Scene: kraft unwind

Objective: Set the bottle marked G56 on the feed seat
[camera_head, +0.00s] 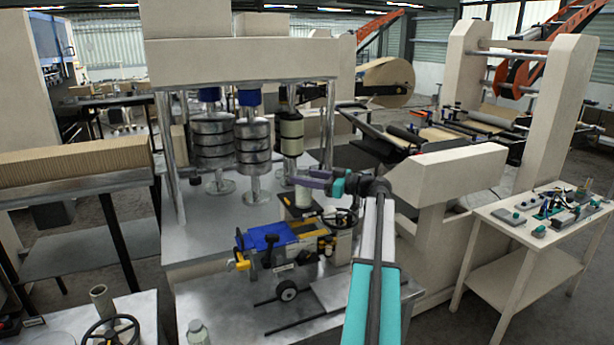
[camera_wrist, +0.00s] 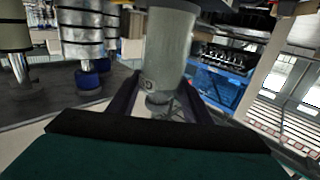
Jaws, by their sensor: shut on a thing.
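My gripper (camera_head: 312,183) is shut on a pale grey-green bottle (camera_wrist: 170,45) in the wrist view. The bottle's wide body fills the upper middle and its narrower end lies between my fingers (camera_wrist: 158,100). This view looks upside down against the head view. In the head view a pale part of the held bottle (camera_head: 303,197) shows below my fingers, above the bench machine. Another pale bottle (camera_head: 197,332) stands at the bottom edge, its label unreadable. I cannot pick out the feed seat for certain.
A blue and yellow machine (camera_head: 282,245) sits on the bench just below my gripper. A handwheel (camera_head: 110,332) is at lower left. A white side table (camera_head: 540,215) with small parts stands right.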

